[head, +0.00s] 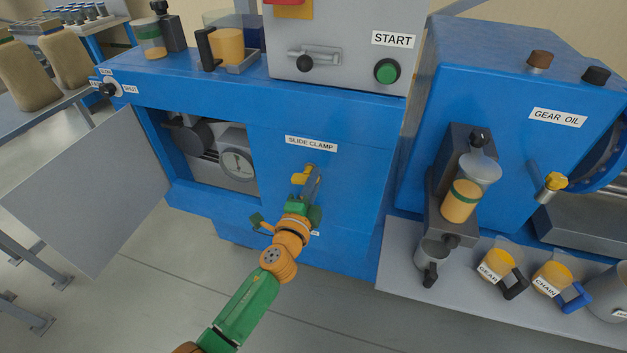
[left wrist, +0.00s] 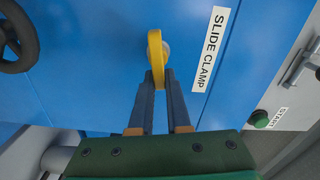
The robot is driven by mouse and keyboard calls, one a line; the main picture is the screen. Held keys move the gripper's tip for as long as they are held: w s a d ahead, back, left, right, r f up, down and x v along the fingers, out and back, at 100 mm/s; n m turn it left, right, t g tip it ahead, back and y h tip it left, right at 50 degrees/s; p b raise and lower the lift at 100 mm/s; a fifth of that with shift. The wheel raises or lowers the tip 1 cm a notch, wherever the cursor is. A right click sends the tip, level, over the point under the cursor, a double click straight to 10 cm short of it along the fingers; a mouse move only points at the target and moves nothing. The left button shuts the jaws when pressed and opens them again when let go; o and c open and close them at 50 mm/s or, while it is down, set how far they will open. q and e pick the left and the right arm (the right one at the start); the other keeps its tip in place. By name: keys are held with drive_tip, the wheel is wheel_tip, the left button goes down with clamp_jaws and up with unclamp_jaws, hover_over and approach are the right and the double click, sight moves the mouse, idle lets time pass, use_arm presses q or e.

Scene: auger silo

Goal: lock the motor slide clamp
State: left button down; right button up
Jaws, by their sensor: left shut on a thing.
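The slide clamp is a yellow lever (head: 299,179) on the blue machine front, under the white SLIDE CLAMP label (head: 311,143). My left gripper (head: 306,186) reaches up to it from below and hides part of it. In the left wrist view the yellow lever (left wrist: 154,55) stands on a round grey pivot, with the label (left wrist: 210,50) to its right. The dark fingers of my left gripper (left wrist: 161,76) are shut on the lever's near end. My right gripper is not in view.
A grey door (head: 90,190) hangs open left of a recess with a dial gauge (head: 237,164). Above is a grey panel with a green START button (head: 387,71). At right stand the GEAR OIL cabinet (head: 490,90) and a shelf with several jugs (head: 493,264).

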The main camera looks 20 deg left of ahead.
use_arm(q)
drive_tip(key=shift+f+m, duration=0.3)
drive_tip(key=shift+m, duration=0.8)
drive_tip(key=c, duration=0.9)
unclamp_jaws()
drive_tip(key=s, duration=0.7)
drive_tip(key=shift+s+a, duration=0.1)
